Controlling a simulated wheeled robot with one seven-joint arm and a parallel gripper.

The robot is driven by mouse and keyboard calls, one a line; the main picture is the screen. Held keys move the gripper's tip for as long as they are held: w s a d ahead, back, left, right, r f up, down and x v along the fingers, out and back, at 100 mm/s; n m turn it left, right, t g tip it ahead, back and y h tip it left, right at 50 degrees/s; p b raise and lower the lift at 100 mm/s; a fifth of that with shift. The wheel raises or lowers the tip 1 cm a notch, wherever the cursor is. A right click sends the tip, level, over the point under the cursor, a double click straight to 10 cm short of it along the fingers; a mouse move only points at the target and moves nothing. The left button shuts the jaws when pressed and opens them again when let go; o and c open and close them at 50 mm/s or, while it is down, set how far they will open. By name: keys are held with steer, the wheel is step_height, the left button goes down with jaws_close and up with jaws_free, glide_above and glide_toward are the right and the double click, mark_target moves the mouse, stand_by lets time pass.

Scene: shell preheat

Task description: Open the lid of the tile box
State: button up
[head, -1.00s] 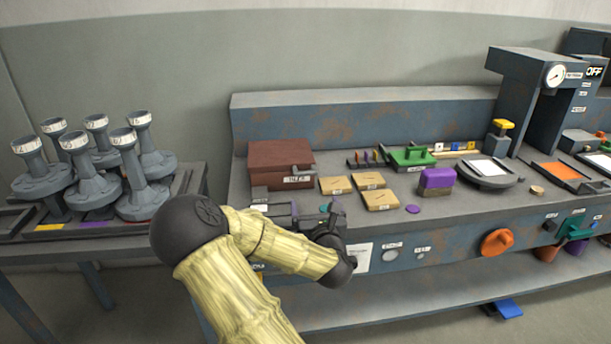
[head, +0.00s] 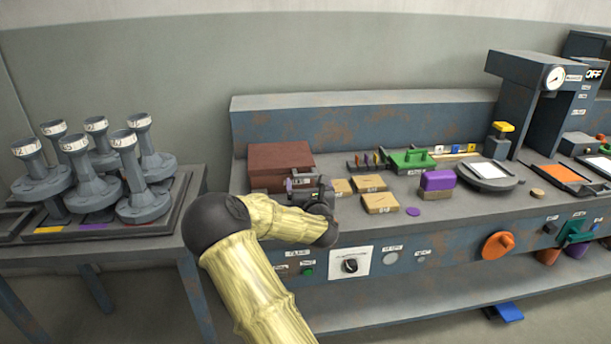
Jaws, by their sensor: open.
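The tile box is a brown-red box (head: 278,157) with a flat lid, at the left end of the bench in the head view. Its lid looks shut. My gripper (head: 297,184) is at the box's front right side, open, with its dark fingers close in front of the box face. The gripper covers the box's label and the handle at its right front. I cannot tell whether the fingers touch the box or have the handle between them.
Tan labelled tiles (head: 380,203) lie just right of my gripper, with a purple disc (head: 413,212) and a purple block (head: 437,183) beyond. A raised back ledge (head: 370,125) stands behind the box.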

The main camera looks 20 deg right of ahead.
mark_target(306, 175)
steer(key=shift+x, duration=2.75)
steer(key=c, duration=1.4)
